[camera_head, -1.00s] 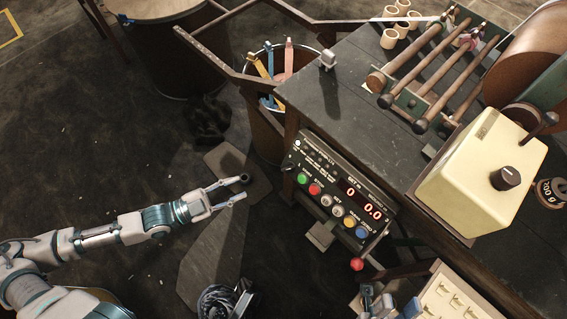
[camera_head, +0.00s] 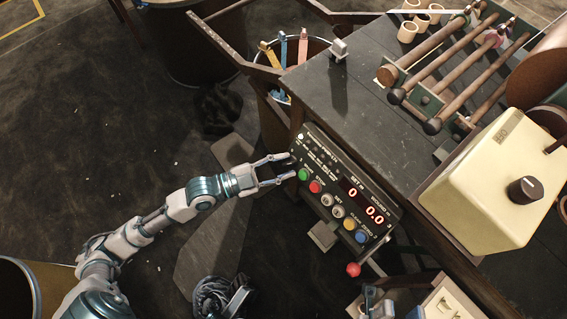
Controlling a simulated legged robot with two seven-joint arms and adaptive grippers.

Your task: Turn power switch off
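The black control box (camera_head: 345,190) hangs at the table's front edge. Its face has green, red, grey, yellow and blue buttons and red digits. The power switch cannot be clearly made out; the box's left end, by the gripper, is partly covered. My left gripper (camera_head: 287,168) is open, its two fingers apart and empty, with the tips at that left end. I cannot tell whether they touch it.
The dark worktable (camera_head: 350,85) carries wooden rollers and a cream machine housing (camera_head: 492,185). A bin (camera_head: 272,95) with coloured tools stands behind the gripper. A red knob (camera_head: 353,269) sticks out below the box. Open floor lies to the left.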

